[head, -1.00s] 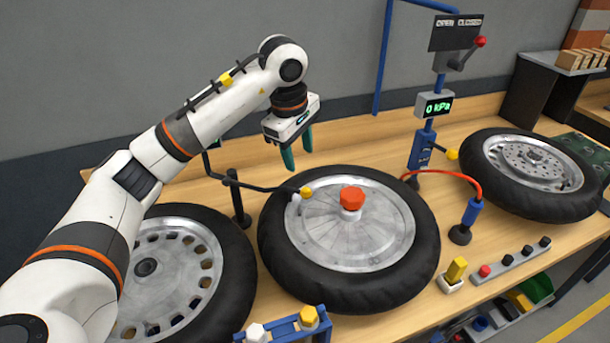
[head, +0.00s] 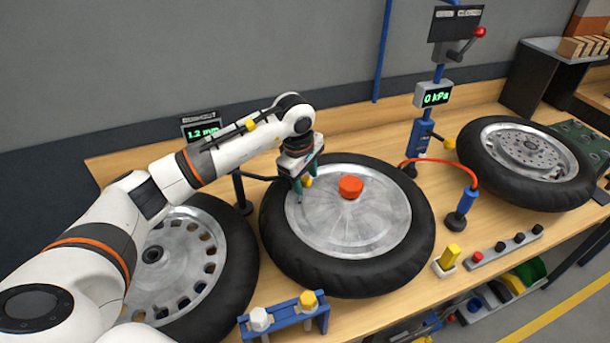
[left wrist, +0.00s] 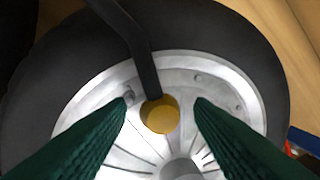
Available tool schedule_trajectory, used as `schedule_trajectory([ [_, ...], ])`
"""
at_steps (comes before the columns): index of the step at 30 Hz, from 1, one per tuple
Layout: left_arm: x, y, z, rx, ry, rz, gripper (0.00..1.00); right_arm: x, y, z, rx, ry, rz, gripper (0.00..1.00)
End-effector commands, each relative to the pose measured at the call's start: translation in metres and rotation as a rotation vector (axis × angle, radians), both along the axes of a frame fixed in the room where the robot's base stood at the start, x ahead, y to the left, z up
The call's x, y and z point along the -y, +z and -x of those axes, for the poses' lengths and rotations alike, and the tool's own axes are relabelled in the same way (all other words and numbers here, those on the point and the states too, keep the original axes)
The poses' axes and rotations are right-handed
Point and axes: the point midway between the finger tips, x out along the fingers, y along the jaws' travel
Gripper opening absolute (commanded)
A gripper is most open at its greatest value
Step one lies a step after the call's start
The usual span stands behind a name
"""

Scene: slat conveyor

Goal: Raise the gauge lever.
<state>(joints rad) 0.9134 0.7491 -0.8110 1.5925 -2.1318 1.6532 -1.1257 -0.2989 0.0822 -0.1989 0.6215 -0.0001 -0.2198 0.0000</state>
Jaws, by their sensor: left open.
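The gauge lever is a black arm with a yellow ball knob (head: 308,182), low over the left part of the middle wheel's silver disc. The knob also shows in the left wrist view (left wrist: 160,116), at the end of the black lever arm (left wrist: 142,62). My left gripper (head: 299,184) points down at the knob with its green fingers open. In the left wrist view the knob lies between and beyond the fingertips (left wrist: 165,104), with gaps on both sides. In the head view the gripper partly hides the knob and lever. My right gripper is out of view.
The middle wheel (head: 412,240) has a red hub cap (head: 350,187). The gauge display (head: 201,131) reads 1.2 mm. A red hose (head: 440,161) and blue valve (head: 467,202) stand right of the middle wheel.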

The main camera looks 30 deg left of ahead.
Motion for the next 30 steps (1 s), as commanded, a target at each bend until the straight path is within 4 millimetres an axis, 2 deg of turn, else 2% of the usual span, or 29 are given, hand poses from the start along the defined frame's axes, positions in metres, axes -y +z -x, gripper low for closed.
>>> schedule_trajectory([
  [2,0.000,0.000,0.000,0.000,0.000,0.000,0.48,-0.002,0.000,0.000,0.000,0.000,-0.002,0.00],
  [11,0.000,0.000,0.000,0.000,0.000,0.001,0.01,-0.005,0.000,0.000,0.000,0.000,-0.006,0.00],
  [22,-0.001,0.006,0.000,0.006,0.002,0.029,0.00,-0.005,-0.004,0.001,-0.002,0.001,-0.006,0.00],
  [30,-0.009,0.033,0.000,0.030,0.004,0.175,0.00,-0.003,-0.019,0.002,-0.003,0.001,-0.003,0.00],
])
